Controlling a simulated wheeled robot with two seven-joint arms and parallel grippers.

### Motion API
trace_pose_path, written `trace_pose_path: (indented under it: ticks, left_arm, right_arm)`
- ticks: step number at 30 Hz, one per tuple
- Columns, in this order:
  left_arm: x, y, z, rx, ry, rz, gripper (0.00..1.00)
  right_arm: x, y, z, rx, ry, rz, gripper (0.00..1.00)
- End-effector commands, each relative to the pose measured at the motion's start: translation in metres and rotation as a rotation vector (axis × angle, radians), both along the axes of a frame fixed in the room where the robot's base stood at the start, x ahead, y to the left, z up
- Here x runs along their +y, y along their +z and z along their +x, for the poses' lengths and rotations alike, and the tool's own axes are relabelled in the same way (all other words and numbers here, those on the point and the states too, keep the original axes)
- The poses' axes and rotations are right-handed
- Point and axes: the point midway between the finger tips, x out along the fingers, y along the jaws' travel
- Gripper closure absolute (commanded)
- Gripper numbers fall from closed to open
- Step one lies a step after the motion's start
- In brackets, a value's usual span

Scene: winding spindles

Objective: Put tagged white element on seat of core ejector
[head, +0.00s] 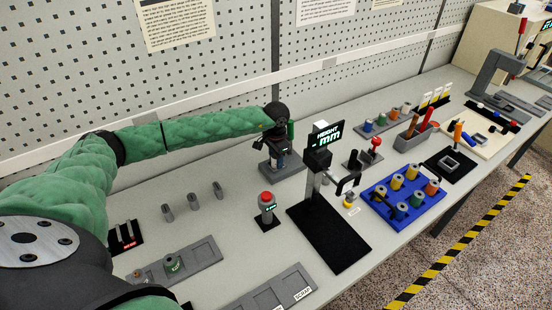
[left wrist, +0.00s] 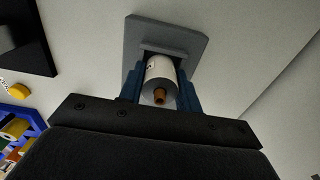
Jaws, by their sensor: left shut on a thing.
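My left gripper (head: 281,158) is over the grey base of what looks like the core ejector (head: 290,170), at the back of the bench. In the left wrist view its blue fingers (left wrist: 160,88) are shut on a white element (left wrist: 159,70), a cylinder with a brown core end and a small dark mark on its side. Beyond it is the ejector's grey plate (left wrist: 190,38) with a raised grey block, partly hidden by the element. I cannot tell whether the element touches the seat. My right gripper is not in view.
A height gauge (head: 322,140) on a black mat stands right of the ejector. A red-topped button post (head: 267,200) stands in front. A blue tray (head: 378,202) holds several coloured spindles. Several grey posts stand to the left. The bench between posts and ejector is clear.

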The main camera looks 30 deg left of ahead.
Motion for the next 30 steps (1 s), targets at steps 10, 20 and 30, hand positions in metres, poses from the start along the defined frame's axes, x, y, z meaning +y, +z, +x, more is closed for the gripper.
trace_pose_path:
  ticks: [10, 20, 30]
  left_arm:
    - [0.000, -0.002, 0.000, 0.000, 0.000, 0.000, 0.89]
    - [0.000, -0.002, 0.000, 0.000, 0.000, 0.000, 0.44]
    - [0.000, 0.002, 0.001, -0.002, 0.000, 0.000, 0.44]
  right_arm:
    - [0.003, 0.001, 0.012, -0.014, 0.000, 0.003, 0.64]
    - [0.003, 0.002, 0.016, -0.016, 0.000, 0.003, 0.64]
    - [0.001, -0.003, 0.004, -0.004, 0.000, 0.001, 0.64]
